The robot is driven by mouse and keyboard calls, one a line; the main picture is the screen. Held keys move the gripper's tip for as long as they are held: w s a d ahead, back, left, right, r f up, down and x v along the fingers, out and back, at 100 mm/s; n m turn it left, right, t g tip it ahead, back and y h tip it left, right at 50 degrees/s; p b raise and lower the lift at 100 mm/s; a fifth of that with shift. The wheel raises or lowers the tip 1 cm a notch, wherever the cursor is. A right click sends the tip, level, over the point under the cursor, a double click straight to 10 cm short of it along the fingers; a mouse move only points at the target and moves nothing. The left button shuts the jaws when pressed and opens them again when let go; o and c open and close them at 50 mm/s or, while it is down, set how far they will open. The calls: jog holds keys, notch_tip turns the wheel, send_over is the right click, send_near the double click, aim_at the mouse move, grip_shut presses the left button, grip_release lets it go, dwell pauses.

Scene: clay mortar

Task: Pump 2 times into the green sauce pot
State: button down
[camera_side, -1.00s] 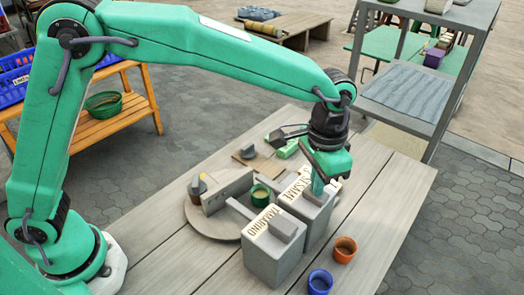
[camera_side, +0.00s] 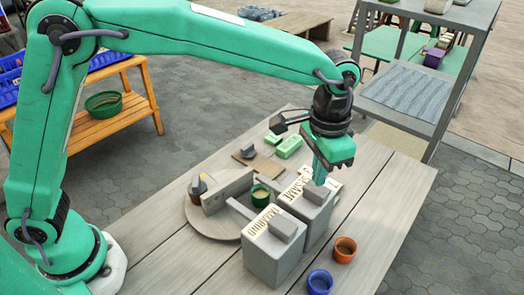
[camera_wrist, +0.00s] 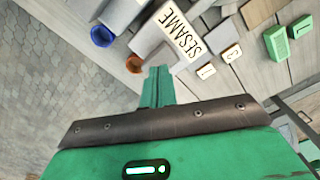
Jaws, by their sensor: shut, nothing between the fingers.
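The green sauce pot (camera_side: 261,196) stands on the table behind the dispensers, close to their spouts; which spout it is under I cannot tell. The grey dispenser labelled SESAME (camera_side: 307,214) has a block-like pump head (camera_side: 317,191) on top. The TAMARIND dispenser (camera_side: 274,258) stands in front of it with its own head (camera_side: 284,228). My gripper (camera_side: 320,182) is shut and empty, its tips at or just above the SESAME head; contact is unclear. In the wrist view the shut fingers (camera_wrist: 158,72) point toward the SESAME label (camera_wrist: 183,35).
An orange pot (camera_side: 345,250) and a blue pot (camera_side: 320,283) stand right of the dispensers. A round board (camera_side: 207,226) with an upright grey slab (camera_side: 227,191) lies to the left. Green blocks (camera_side: 288,147) lie farther back.

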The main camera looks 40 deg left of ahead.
jog(key=shift+r, duration=0.15)
dwell(0.3)
jog(key=shift+r, duration=2.35)
jog(key=shift+a, duration=0.1)
jog(key=shift+a+r, duration=0.2)
jog(key=shift+a, duration=0.05)
jog(key=s+a+r+n+t, duration=0.25)
jog(key=s+a, duration=0.25)
jog(key=a, duration=0.7)
jog(key=s+a+r+n+t, duration=0.25)
jog(key=s+a, duration=0.35)
jog(key=a, duration=0.5)
jog(key=s+a+f+n, duration=0.1)
jog(key=s+a+f, duration=0.3)
jog(key=s+a, duration=0.2)
jog(key=shift+s+t, duration=0.3)
jog(key=shift+s, duration=0.25)
